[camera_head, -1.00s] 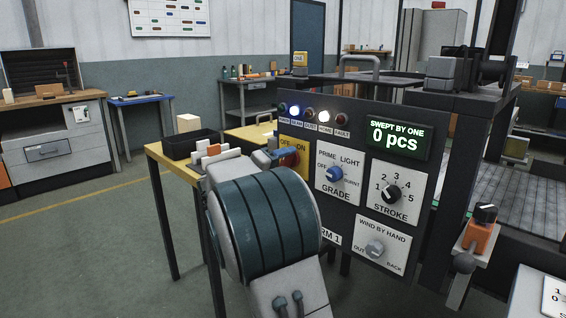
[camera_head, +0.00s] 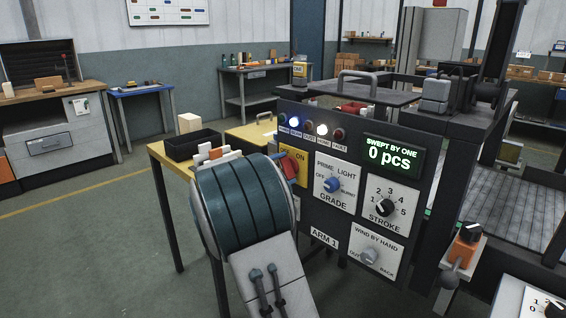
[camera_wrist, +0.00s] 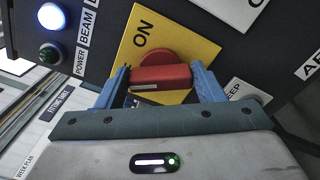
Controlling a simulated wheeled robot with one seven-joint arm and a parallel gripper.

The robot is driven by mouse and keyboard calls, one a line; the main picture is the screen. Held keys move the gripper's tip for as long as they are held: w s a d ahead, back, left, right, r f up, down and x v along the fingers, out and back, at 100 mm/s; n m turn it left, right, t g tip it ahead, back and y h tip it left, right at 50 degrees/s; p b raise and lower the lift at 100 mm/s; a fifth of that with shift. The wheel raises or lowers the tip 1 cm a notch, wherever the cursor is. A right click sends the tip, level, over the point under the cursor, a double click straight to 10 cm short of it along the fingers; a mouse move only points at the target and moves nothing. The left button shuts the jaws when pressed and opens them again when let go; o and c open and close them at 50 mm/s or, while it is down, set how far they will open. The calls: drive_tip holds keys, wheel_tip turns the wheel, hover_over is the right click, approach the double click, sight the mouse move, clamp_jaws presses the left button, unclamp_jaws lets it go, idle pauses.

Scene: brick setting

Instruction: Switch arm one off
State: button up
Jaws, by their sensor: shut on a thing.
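The arm one panel (camera_head: 325,237), labelled ARM 1, carries a red rotary handle (camera_head: 289,169) on a yellow OFF/ON plate (camera_head: 301,168). In the wrist view the red handle (camera_wrist: 160,78) lies across the picture, between the two blue fingers of my gripper (camera_wrist: 163,84). My gripper is shut on the handle. ON shows on the yellow plate (camera_wrist: 187,45); the OFF word is hidden in the wrist view. In the head view my wrist covers part of the handle and most of the fingers. The display (camera_head: 391,157) reads SWEPT BY ONE, 0 pcs.
The panel also holds a GRADE knob (camera_head: 332,184), a STROKE knob (camera_head: 385,207) and a WIND BY HAND knob (camera_head: 370,255). A row of lamps runs above; a blue one (camera_head: 295,122) and a white one (camera_head: 321,129) are lit. A black tray (camera_head: 193,147) stands left on a yellow table.

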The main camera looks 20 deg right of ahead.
drive_tip(key=shift+a+r+n+p, duration=0.1)
drive_tip(key=shift+n+p, duration=1.05)
drive_tip(key=shift+n, duration=0.15)
drive_tip(key=o, duration=1)
drive_tip(key=p+v, duration=0.1)
drive_tip(key=v, duration=1.2)
drive_tip(key=shift+a, duration=0.35)
drive_tip(key=shift+s, duration=0.1)
